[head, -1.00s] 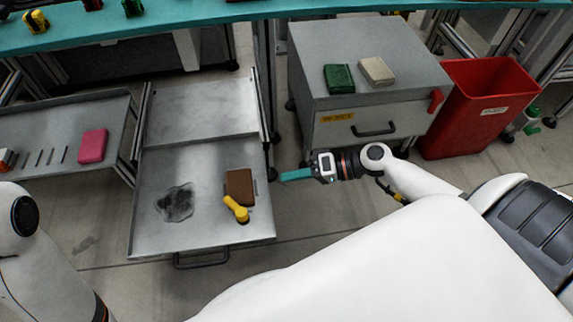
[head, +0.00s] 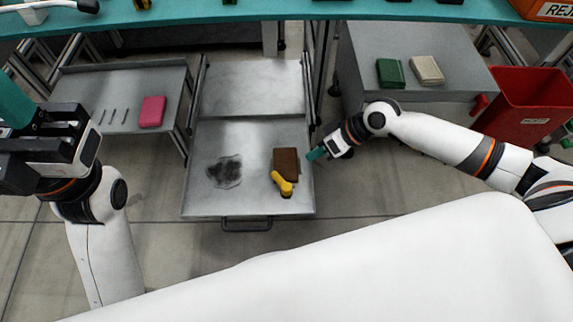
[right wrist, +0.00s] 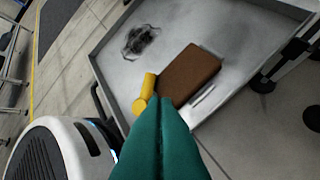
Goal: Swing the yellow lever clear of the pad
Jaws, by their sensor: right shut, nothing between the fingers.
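The yellow lever (head: 283,184) sits on the pulled-out metal tray (head: 205,200), at the front edge of the brown pad (head: 286,160). In the head view its arm overlaps the pad's front left corner. In the right wrist view the lever (right wrist: 144,94) lies along the end of the pad (right wrist: 190,75), and its contact with the pad cannot be told. My right gripper (head: 315,154) is shut and empty at the tray's right edge, beside the pad. Its teal fingers (right wrist: 161,102) point toward the pad and lever. My left gripper (head: 15,105) is raised at far left, its fingertips unclear.
A dark stain (head: 224,171) marks the tray left of the pad. A side shelf (head: 78,80) holds a pink block (head: 152,111). A grey cabinet (head: 375,40) with green and beige blocks and a red bin (head: 512,110) stand at right.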

